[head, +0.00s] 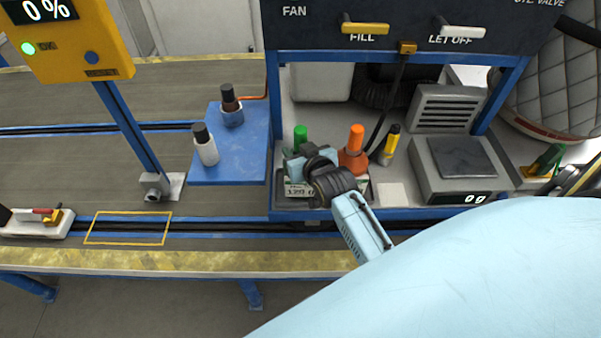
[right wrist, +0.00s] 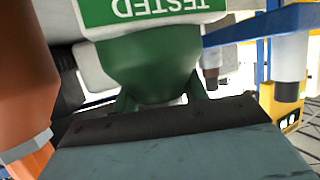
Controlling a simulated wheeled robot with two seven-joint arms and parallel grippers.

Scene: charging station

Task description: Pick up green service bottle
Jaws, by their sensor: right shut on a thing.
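The green service bottle (head: 300,134) shows its green cap above my right gripper in the head view; most of its body is hidden behind the gripper. My right gripper (head: 306,166) is shut on it at the front of the station shelf. In the right wrist view a large green body (right wrist: 150,62) fills the space just beyond the gripper's dark edge, with a green label reading TESTED above it. I cannot tell whether the bottle's base is clear of the shelf. My left gripper is not in view.
An orange bottle (head: 355,150) stands right beside the gripper, with a yellow-and-black bottle (head: 390,146) further right. A scale (head: 450,170) reads 0 g. Blue posts frame the station.

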